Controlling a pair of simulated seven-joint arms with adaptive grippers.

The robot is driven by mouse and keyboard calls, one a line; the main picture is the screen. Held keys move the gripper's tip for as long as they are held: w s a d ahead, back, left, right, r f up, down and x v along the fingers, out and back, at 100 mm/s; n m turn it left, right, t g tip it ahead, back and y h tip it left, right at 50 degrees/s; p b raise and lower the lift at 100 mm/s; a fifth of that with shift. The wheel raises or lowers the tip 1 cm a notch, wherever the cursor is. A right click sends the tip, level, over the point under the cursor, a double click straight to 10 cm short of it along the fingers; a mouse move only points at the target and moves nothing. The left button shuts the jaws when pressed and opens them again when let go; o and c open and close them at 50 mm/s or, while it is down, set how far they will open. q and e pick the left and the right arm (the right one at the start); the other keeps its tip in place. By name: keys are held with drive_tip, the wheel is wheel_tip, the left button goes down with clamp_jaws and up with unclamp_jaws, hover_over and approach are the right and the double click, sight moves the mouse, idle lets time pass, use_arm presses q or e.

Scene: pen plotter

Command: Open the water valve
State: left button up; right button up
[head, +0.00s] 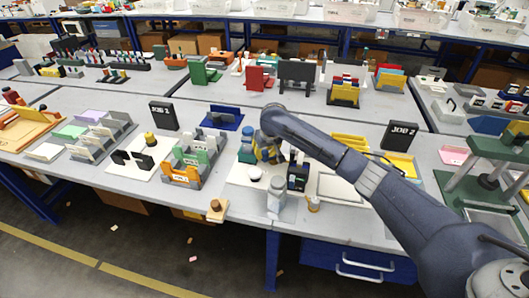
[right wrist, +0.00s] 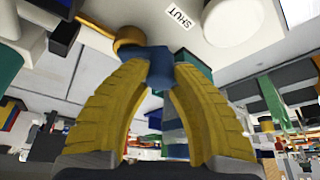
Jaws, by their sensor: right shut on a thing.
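My right gripper (head: 266,157) reaches down over a white board on the bench in the head view. In the right wrist view its two yellow fingers (right wrist: 160,72) are shut on a blue part, the valve handle (right wrist: 163,68), between their tips. A brass-coloured curved piece (right wrist: 122,33) adjoins the handle at upper left. A label reading SHUT (right wrist: 184,17) lies on the white surface beside it. In the head view the gripper hides most of the valve, and I cannot tell how far the handle is turned. My left gripper is not in view.
A white round dome (head: 256,174) stands close by on the board and also shows in the wrist view (right wrist: 232,18). A black box (head: 297,174) and a grey-white stand (head: 277,199) are to the right. A green-and-grey rack (head: 190,150) stands to the left.

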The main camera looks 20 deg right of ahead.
clamp_jaws()
